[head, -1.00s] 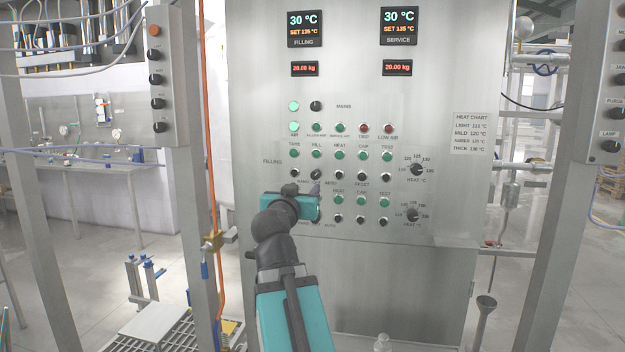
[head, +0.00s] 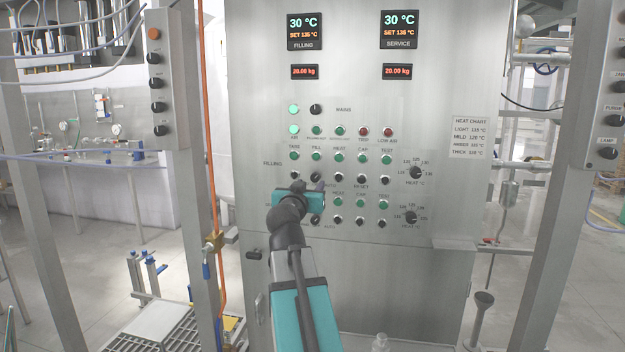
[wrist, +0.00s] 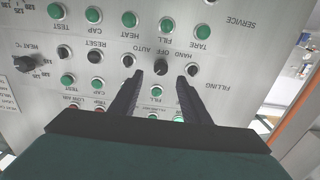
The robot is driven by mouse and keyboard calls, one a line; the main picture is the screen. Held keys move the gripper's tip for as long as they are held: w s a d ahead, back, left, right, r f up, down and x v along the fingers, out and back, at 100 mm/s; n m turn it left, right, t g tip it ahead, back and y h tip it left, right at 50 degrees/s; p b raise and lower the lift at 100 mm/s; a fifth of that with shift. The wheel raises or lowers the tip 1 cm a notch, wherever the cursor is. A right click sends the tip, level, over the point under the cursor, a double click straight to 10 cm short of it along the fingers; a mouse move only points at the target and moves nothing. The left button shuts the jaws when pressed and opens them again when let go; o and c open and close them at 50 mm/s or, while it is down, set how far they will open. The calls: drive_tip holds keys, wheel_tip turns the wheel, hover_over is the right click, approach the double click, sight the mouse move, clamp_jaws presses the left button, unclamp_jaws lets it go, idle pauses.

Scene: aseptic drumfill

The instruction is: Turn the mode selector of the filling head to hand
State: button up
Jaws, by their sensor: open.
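The steel control panel (head: 435,290) stands in front of me in the head view. The filling head's mode selector is a black knob (wrist: 161,68) in the wrist view, with the words HAND, OFF and AUTO beside it; that view is upside down. My gripper (wrist: 160,76) is open, one finger on each side of this knob in the picture. I cannot tell whether the fingers touch it, and its pointer setting is too small to read. In the head view, my gripper (head: 318,187) is close to the panel and partly covers the selector area.
Green buttons (wrist: 130,19) and small black buttons (wrist: 128,61) lie around the selector. The service selector (head: 315,219) sits below my gripper in the head view. Two heat knobs (head: 415,172) are to the right. An orange hose (head: 211,190) and a post stand to the left.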

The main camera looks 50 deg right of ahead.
sight(315, 178)
drive_tip(key=shift+p+x, duration=0.65)
drive_tip(key=shift+x, duration=2.5)
drive_tip(key=c, duration=1)
drive_tip(key=shift+a+f, duration=0.1)
drive_tip(key=shift+a, duration=0.25)
drive_tip(key=shift+c, duration=0.4)
drive_tip(key=shift+d, duration=0.25)
